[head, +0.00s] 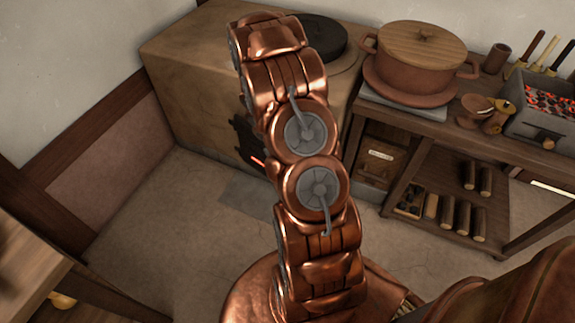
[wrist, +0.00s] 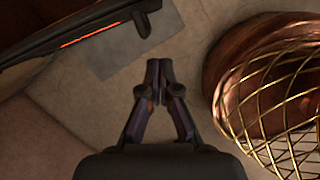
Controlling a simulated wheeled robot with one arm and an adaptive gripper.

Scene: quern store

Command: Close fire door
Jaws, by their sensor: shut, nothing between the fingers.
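The fire door is a dark iron piece on the front of the clay stove (head: 195,95). In the head view the fire door (head: 247,142) is partly hidden behind my copper arm, with a small red glow at its lower edge. In the wrist view the fire door (wrist: 50,45) runs along the upper left, with an orange-red glowing strip and a dark handle-like part at its right end. How far it stands open is unclear. My gripper (wrist: 153,66) is shut and empty, its tips below and apart from that dark part. My arm hides it in the head view.
A grey slab (head: 250,195) lies on the floor before the stove. A wooden shelf table (head: 400,122) stands at right with a lidded clay pot (head: 420,58) and a coal brazier (head: 545,112). A wooden table (head: 30,262) is at lower left. Floor between is clear.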

